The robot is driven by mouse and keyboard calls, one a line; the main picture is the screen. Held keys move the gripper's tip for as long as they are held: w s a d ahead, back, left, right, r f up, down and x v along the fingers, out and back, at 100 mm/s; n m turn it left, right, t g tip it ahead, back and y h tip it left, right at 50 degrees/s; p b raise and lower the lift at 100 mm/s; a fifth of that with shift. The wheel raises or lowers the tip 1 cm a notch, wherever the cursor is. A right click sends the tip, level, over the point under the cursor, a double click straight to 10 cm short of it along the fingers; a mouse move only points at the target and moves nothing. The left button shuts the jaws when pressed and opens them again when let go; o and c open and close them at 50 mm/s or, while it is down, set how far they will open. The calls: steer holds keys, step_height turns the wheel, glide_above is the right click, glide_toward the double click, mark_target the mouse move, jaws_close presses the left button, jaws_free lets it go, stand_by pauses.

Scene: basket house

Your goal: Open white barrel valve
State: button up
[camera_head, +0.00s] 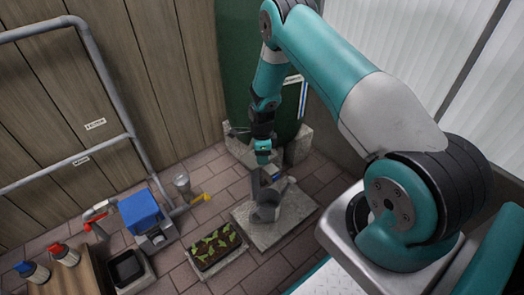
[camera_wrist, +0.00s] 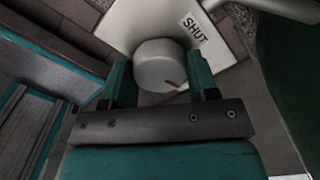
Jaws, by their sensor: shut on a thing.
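The white valve knob (camera_wrist: 158,62) is round, with a small red mark on its edge. It sits between the two fingers of my gripper (camera_wrist: 160,78) in the wrist view, and the gripper is shut on it. A pale plate (camera_wrist: 225,50) behind the knob carries the label "SHUT" (camera_wrist: 194,27) to the upper right of the knob. The green barrel (camera_head: 240,70) stands against the back wall in the head view. My gripper (camera_head: 263,152) points down just in front of it. I cannot make out the knob in the head view.
A grey can (camera_head: 265,212) stands on a stone slab (camera_head: 285,232) below my gripper. A planter of seedlings (camera_head: 215,249), a blue-topped box (camera_head: 140,211) and a wooden table (camera_head: 75,275) are to the left. Grey pipes (camera_head: 105,75) run along the wooden wall. Some brick floor is clear.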

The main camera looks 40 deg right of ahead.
steer(key=shift+m+p, duration=0.3)
steer(key=shift+m, duration=0.7)
steer(key=o, duration=0.9)
step_height(320, 180, up, 17)
steer(key=p, duration=0.4)
steer(key=shift+r+p, duration=0.2)
steer(key=shift+p, duration=0.2)
